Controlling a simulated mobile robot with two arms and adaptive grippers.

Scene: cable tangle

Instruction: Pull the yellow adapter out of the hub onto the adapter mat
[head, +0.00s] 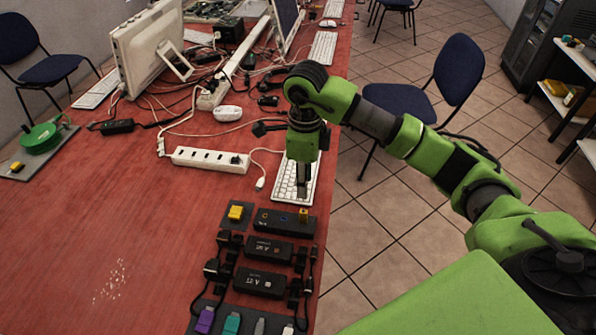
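The dark hub (272,221) lies near the right edge of the red table. A small yellow piece (304,214) stands at the hub's right end, apparently plugged in. A yellow block (236,212) sits on a small grey mat (234,226) just left of the hub. My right gripper (303,194) points down over the white keyboard's near end, just above and behind the yellow piece in the picture. Its fingers look narrow and close together; I cannot tell whether they touch the piece or are open. My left gripper is not in view.
Black adapters (264,250) with cables lie in front of the hub, then purple (205,320) and teal (231,323) plugs. A white power strip (210,159) and keyboard (296,178) lie behind. A green reel (41,138) stands far left. The table's left middle is clear.

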